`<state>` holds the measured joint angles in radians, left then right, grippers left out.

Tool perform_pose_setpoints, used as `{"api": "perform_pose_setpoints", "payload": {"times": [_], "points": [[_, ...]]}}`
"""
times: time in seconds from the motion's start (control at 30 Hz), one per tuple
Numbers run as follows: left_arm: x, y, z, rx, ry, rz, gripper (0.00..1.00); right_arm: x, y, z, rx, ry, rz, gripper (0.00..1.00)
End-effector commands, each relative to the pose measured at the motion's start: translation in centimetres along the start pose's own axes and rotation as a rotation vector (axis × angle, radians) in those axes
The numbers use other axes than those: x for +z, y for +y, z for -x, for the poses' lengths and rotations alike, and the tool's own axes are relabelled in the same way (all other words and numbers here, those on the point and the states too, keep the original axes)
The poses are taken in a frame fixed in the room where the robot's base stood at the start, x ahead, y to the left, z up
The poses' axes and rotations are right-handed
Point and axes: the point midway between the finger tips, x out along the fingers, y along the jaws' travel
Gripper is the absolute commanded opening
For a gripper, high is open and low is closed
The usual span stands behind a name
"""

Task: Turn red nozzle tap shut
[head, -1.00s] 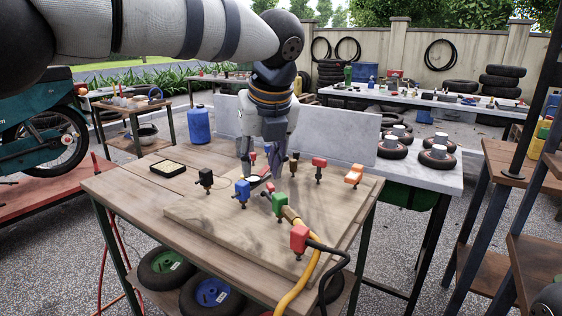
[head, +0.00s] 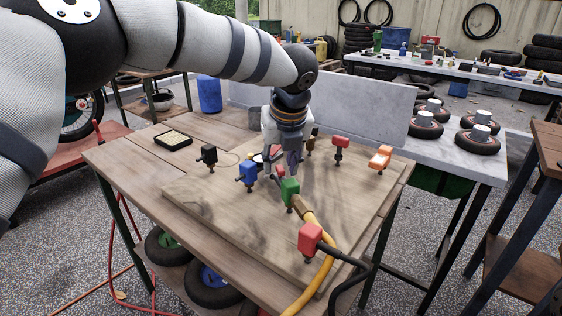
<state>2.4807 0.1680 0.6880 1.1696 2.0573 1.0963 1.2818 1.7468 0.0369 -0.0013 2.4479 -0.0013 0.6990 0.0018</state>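My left gripper (head: 282,174) points down over the wooden board (head: 225,215), in the middle of the taps. Something red (head: 281,171) shows in part between and behind its fingers, mostly hidden by them and the green tap. I cannot tell whether the fingers touch it or have closed. A red tap block (head: 310,239) with a black hose is at the board's front right. Another red block (head: 341,142) stands at the back. A green block (head: 290,191) with a yellow hose is just in front of the gripper. My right gripper is out of view.
A blue block (head: 248,172) and a black block (head: 208,155) stand left of the gripper. An orange block (head: 380,157) is at the right. A black-framed tray (head: 173,140) lies on the wooden table. The board's front left is clear.

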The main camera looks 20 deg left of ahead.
Motion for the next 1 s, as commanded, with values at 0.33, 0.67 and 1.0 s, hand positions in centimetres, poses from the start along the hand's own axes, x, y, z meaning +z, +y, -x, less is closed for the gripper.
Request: {"api": "perform_pose_setpoints", "payload": {"times": [0.33, 0.67, 1.0], "points": [[0.0, 0.0, 0.0, 0.0, -0.001, 0.0, 0.06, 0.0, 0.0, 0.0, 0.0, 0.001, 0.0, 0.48], [0.0, 0.0, 0.1, -0.004, -0.001, -0.01, 0.0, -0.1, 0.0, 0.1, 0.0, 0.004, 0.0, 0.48], [0.2, 0.2, 0.4, -0.068, -0.003, -0.163, 0.0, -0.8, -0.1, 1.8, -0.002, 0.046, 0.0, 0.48]]}}
